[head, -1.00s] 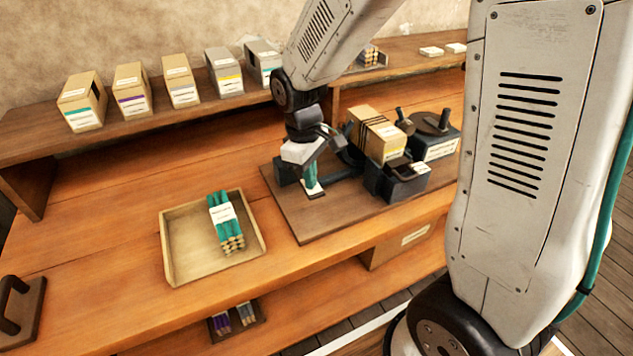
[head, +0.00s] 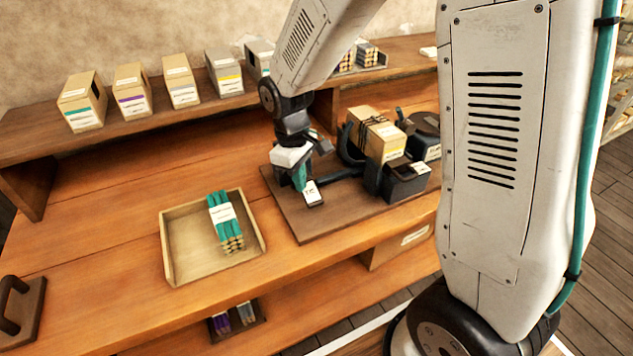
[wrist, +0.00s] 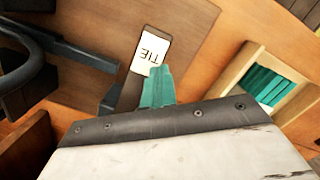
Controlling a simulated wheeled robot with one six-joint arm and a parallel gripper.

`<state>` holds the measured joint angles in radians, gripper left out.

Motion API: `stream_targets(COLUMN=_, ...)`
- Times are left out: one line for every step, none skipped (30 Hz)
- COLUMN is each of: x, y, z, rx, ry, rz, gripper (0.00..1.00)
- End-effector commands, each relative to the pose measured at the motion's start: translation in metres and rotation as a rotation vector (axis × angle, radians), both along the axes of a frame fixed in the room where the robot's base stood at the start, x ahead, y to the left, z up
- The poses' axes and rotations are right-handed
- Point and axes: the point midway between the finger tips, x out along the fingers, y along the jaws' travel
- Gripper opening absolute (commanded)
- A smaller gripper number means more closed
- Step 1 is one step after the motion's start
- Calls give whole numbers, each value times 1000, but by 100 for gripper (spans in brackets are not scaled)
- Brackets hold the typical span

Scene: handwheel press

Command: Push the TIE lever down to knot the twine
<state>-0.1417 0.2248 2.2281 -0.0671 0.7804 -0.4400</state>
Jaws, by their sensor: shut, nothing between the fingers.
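The TIE lever (head: 313,193) ends in a white plate on the dark wooden base board (head: 285,212). In the wrist view the plate (wrist: 152,50) reads TIE, just beyond my fingertips. My gripper (head: 299,180) is shut and empty, its teal fingers close beside the plate on its left in the head view. In the wrist view the fingers (wrist: 158,84) overlap the lever's dark arm; I cannot tell whether they touch it.
A wooden tray (head: 172,250) holding a teal bundle (head: 225,222) lies left of the board. Several boxes (head: 132,90) stand on the back shelf. Another black device (head: 425,135) sits behind the machine, partly hidden by my arm. The bench between tray and shelf is clear.

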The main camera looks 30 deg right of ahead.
Motion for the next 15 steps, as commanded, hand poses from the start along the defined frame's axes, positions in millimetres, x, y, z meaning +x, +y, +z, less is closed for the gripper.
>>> stream_targets(x=4, y=2, z=1, rx=1, ry=-3, rz=0, gripper=0)
stream_targets(x=4, y=2, z=2, rx=1, ry=-3, rz=0, gripper=0)
stream_targets(x=4, y=2, z=2, rx=1, ry=-3, rz=-1, gripper=0)
stream_targets(x=4, y=2, z=2, rx=1, ry=-3, rz=-1, gripper=0)
stream_targets(x=4, y=2, z=2, rx=1, ry=-3, rz=-1, gripper=0)
stream_targets(x=4, y=2, z=2, rx=1, ry=-4, rz=-1, gripper=0)
stream_targets(x=4, y=2, z=2, rx=1, ry=-4, rz=-1, gripper=0)
stream_targets(x=4, y=2, z=2, rx=1, ry=-4, rz=-1, gripper=0)
stream_targets(x=4, y=2, z=3, rx=1, ry=-4, rz=-1, gripper=0)
stream_targets(x=4, y=2, z=4, rx=1, ry=-5, rz=-1, gripper=0)
stream_targets(x=4, y=2, z=6, rx=1, ry=-5, rz=-1, gripper=0)
stream_targets(x=5, y=3, z=10, rx=1, ry=-7, rz=-1, gripper=0)
stream_targets(x=6, y=3, z=14, rx=2, ry=-7, rz=-1, gripper=0)
stream_targets(x=6, y=3, z=19, rx=1, ry=-9, rz=-1, gripper=0)
stream_targets(x=7, y=4, z=26, rx=1, ry=-9, rz=-1, gripper=0)
